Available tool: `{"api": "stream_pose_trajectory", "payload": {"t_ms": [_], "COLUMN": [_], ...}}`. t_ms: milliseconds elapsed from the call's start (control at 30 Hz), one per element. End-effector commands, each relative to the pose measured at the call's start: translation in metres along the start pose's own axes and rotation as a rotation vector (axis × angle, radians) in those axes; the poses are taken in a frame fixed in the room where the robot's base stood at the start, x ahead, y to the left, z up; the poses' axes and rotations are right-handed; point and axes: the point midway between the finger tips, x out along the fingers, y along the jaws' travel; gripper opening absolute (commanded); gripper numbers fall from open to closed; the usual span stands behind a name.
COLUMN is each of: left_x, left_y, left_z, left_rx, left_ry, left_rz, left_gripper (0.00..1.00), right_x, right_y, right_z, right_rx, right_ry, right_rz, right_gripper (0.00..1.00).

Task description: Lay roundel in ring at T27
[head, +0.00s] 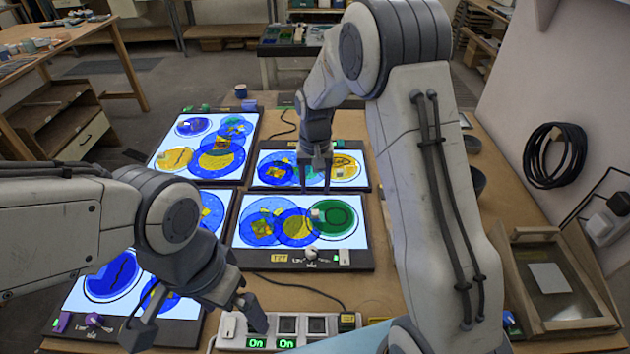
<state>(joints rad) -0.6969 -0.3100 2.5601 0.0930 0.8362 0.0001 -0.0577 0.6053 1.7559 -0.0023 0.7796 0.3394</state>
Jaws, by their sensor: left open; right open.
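A lit panel (360,245) at the front right of the panel group carries a yellow tag (280,258) that seems to read T27. On it lie blue roundels (262,222) with yellow and orange patches, overlapping a blue disc with a yellow middle (297,228), and a green roundel (336,221) with a dark ring line. My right gripper (315,185) points down, open, over the back right lit panel (263,178), hiding part of its discs. I cannot tell which ring is empty.
A power strip (270,343) with green On displays lies at the front. More lit panels (167,158) with coloured discs stand at the left. A wooden tray (550,270) and dark bowls (477,180) are at the right. My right arm covers much of the right table.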

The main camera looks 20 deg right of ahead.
Motion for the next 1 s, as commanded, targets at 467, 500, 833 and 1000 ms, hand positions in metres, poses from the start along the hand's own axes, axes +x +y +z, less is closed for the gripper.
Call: {"api": "stream_pose_trajectory", "payload": {"t_ms": [467, 500, 833, 1000], "left_x": [0.006, 0.006, 0.006, 0.006], "left_y": [0.000, 0.000, 0.000, 0.000], "left_z": [0.000, 0.000, 0.000, 0.000], "left_rx": [0.000, 0.000, 0.000, 0.000], "left_ry": [0.000, 0.000, 0.000, 0.000], "left_rz": [0.000, 0.000, 0.000, 0.000], "left_gripper": [0.99, 0.99, 0.99, 0.99], "right_x": [-0.042, -0.049, -0.101, -0.101], "right_y": [-0.013, -0.021, -0.058, -0.039], "right_z": [0.018, 0.031, 0.221, 0.293], "right_rx": [-0.053, -0.090, -0.604, -0.812], "right_ry": [0.003, 0.005, 0.018, 0.018], "right_rz": [-0.005, -0.009, -0.062, -0.083], "right_gripper": [0.57, 0.57, 0.57, 0.57]}}
